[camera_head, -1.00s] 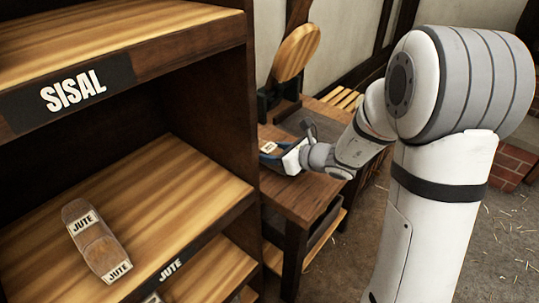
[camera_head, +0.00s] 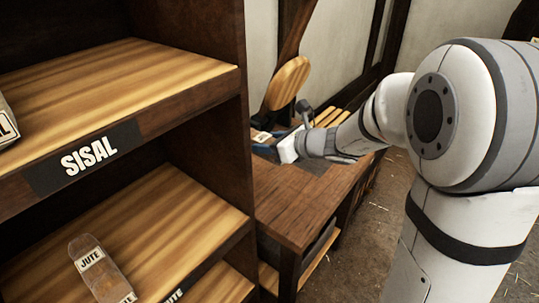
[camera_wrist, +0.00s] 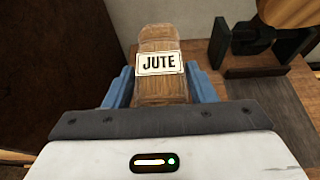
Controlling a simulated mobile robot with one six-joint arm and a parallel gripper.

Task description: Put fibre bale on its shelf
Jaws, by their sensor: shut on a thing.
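A brown fibre bale (camera_wrist: 161,90) with a white JUTE label sits between the blue fingers of my gripper (camera_wrist: 161,88) in the wrist view. My gripper is shut on it. In the head view my gripper (camera_head: 268,148) is small and partly hidden by its own white body, above the dark wooden bench; the held bale's pale label (camera_head: 262,136) shows there. The shelf marked JUTE (camera_head: 190,222) is at the lower left, with another JUTE bale (camera_head: 97,268) lying on it. The shelf above, marked SISAL (camera_head: 130,75), bears a bale cut off at the left edge.
The rack's dark side panel (camera_head: 225,120) stands between the shelves and the bench (camera_head: 300,200). A round wooden disc (camera_head: 288,83) on a dark stand rises behind my gripper. The JUTE shelf has bare room right of its bale.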

